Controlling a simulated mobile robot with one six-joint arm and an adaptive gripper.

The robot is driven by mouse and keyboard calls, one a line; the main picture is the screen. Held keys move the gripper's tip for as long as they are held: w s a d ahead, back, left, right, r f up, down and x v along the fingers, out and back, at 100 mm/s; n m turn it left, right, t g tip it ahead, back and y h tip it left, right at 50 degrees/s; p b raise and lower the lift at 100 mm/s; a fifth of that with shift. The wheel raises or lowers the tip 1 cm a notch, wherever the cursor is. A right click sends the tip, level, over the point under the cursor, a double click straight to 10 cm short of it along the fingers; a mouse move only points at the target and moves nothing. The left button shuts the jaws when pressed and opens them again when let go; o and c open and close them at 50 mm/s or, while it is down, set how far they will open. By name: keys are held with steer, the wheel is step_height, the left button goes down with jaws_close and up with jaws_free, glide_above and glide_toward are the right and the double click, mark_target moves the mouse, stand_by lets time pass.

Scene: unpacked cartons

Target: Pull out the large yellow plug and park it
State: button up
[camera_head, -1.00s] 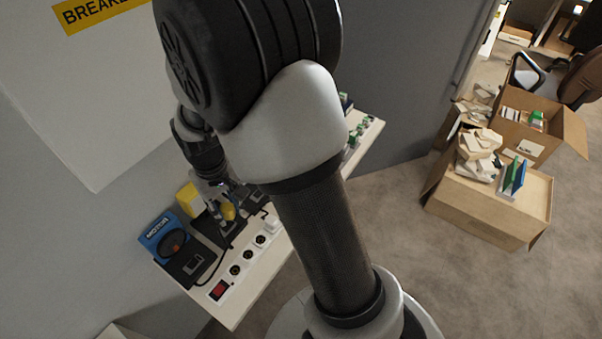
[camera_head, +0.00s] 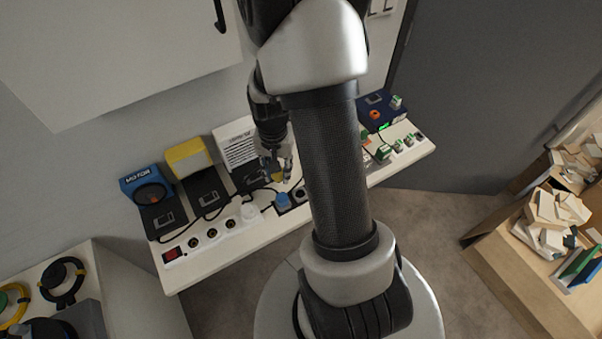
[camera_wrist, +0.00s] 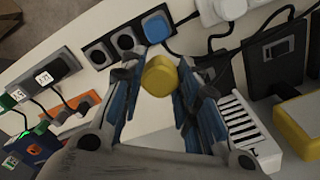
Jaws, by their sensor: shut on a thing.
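The large yellow plug (camera_wrist: 160,76) is between the fingertips of my gripper (camera_wrist: 158,84) in the wrist view, and the fingers are shut on it. In the head view my gripper (camera_head: 278,168) is over the right-middle part of the table, and a bit of the yellow plug (camera_head: 277,176) shows at its tip. Whether the yellow plug touches anything below is hidden.
A blue MOTOR box (camera_head: 147,187), a yellow box (camera_head: 188,158), and a white vented box (camera_head: 236,143) stand along the wall with black boxes before them. Cables cross the table. Green-ended plugs (camera_head: 384,152) are at the right. An open carton (camera_head: 545,270) stands on the floor at right.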

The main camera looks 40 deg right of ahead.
steer(key=shift+s+d+f+m+b, duration=0.7)
steer(key=shift+f+b, duration=0.1)
steer(key=shift+f, duration=0.55)
steer(key=shift+s+d+f+m+b, duration=0.7)
steer(key=shift+d+f+b, duration=0.1)
steer(key=shift+f, duration=0.55)
steer(key=shift+s+d+f+m+b, duration=0.6)
steer(key=shift+d+f+m+b, duration=0.15)
steer(key=shift+f, duration=0.6)
steer(key=shift+a+f+b, duration=0.1)
steer(key=shift+f+b, duration=0.45)
steer(key=shift+f, duration=0.1)
steer(key=o, duration=1.2)
steer(key=shift+o, duration=0.2)
steer(key=shift+r, duration=0.15)
step_height(320, 180, up, 12)
